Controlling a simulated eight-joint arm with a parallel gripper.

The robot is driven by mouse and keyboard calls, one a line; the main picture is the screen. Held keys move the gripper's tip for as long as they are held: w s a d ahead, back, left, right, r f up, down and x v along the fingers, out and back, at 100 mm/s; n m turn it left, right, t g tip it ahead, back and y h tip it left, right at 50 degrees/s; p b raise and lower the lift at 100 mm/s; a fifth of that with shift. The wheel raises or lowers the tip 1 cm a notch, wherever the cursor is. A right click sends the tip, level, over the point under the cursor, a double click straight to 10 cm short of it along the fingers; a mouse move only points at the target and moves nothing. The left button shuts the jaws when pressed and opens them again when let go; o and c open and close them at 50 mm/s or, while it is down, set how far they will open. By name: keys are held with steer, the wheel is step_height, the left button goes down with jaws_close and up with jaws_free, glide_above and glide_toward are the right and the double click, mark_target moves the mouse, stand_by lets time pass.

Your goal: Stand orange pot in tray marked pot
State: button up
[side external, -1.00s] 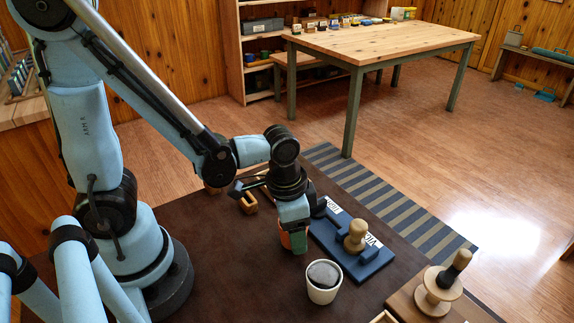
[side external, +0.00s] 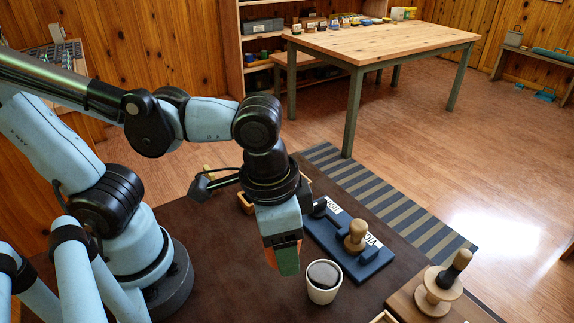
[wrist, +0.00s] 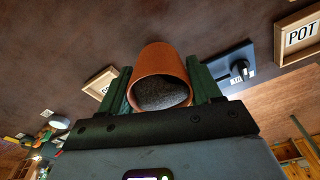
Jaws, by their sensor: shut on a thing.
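My gripper (side external: 281,258) is shut on the orange pot and holds it above the dark brown mat. In the wrist view the orange pot (wrist: 160,75) sits between the green fingers, its mouth towards the camera and dark grey filling inside. In the side view only a sliver of the pot shows beside the fingers. The tray marked POT (wrist: 280,45) is a shallow wooden tray at the upper right of the wrist view, apart from the pot and cut off by the picture's edge. I cannot tell which wooden edge in the side view is this tray.
A white cup (side external: 323,294) with dark grey filling stands right of my gripper. A blue stand (side external: 373,262) with a wooden knob lies behind it. A wooden spool-like piece (side external: 434,306) stands at right. Another labelled tray (wrist: 99,86) shows at left in the wrist view.

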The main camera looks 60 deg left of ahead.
steer(key=shift+s+d+r, duration=0.15)
steer(key=shift+d+r, duration=0.05)
steer(key=shift+r, duration=0.15)
steer(key=w+a+r+n, duration=0.2)
steer(key=w+a+r, duration=0.1)
steer(key=w+a, duration=0.4)
steer(key=w+a+r+n, duration=0.3)
steer(key=w+a, duration=0.4)
steer(key=a, duration=0.1)
step_height(320, 180, down, 6)
steer(key=s+d+r+n+y, duration=0.1)
steer(key=d+n+y, duration=0.1)
steer(key=n, duration=0.6)
steer(key=w+a+f, duration=0.1)
steer(key=a+f, duration=0.1)
steer(key=a, duration=0.1)
steer(key=w+a+f, duration=0.1)
steer(key=a+f, duration=0.2)
steer(key=a, duration=0.1)
steer(key=w+a+f, duration=0.1)
steer(key=a+f, duration=0.1)
steer(key=a, duration=0.2)
steer(key=shift+a+f, duration=0.1)
steer(key=shift+f, duration=2.15)
steer(key=shift+f, duration=0.1)
